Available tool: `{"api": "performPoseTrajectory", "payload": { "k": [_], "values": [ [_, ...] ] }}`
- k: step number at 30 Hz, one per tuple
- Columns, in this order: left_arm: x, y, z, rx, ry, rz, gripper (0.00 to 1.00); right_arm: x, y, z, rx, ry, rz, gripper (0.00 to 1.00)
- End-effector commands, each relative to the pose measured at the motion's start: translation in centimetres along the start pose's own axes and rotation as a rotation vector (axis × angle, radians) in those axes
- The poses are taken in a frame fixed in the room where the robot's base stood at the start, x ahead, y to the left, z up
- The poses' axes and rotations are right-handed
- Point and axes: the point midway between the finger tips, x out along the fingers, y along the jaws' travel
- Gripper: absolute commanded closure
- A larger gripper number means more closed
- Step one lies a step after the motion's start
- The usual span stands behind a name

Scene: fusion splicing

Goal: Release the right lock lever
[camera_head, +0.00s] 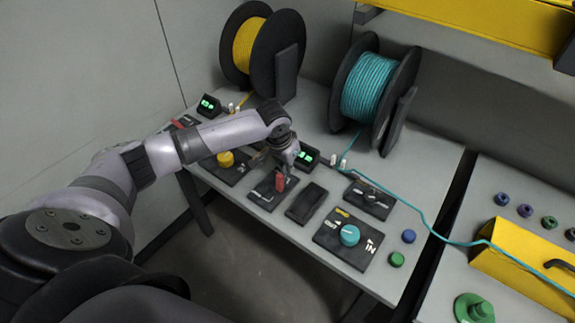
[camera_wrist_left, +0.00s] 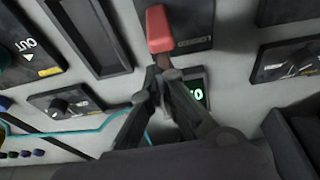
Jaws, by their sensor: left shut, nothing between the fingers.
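The right lock lever (camera_head: 280,183) has a red handle standing up from a dark labelled plate (camera_head: 264,194) on the grey table. In the left wrist view the red handle (camera_wrist_left: 159,28) is at the top centre. My left gripper (camera_head: 284,168) is at the lever's far side, its fingers shut and empty. In the left wrist view my left gripper's fingertips (camera_wrist_left: 164,75) meet just below the handle's end; I cannot tell whether they touch it. My right gripper is not in view.
A green-lit display (camera_head: 307,156) stands close to my left gripper. A teal knob (camera_head: 349,236), a yellow knob (camera_head: 226,158) and a shallow black tray (camera_head: 306,203) are nearby. A teal cable spool (camera_head: 369,88) stands behind, its cable running right to a yellow housing (camera_head: 520,262).

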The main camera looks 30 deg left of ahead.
Motion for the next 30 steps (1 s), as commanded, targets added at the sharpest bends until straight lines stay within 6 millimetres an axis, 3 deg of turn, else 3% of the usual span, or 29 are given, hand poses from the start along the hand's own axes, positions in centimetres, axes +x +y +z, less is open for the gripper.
{"api": "performPoseTrajectory", "payload": {
  "k": [1, 6, 14, 30],
  "values": [
    [-0.7, -0.1, 0.5, 0.001, 0.034, -0.001, 1.00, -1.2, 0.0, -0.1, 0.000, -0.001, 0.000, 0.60],
    [-1.1, -0.1, 1.6, 0.002, 0.181, 0.000, 1.00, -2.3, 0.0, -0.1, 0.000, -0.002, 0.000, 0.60],
    [-0.9, 0.0, 1.1, -0.001, 0.177, 0.000, 1.00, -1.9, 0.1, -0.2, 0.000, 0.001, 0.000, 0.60],
    [-2.5, 0.0, 0.7, 0.000, 0.175, 0.000, 1.00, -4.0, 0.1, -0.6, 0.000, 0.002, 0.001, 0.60]
  ]
}}
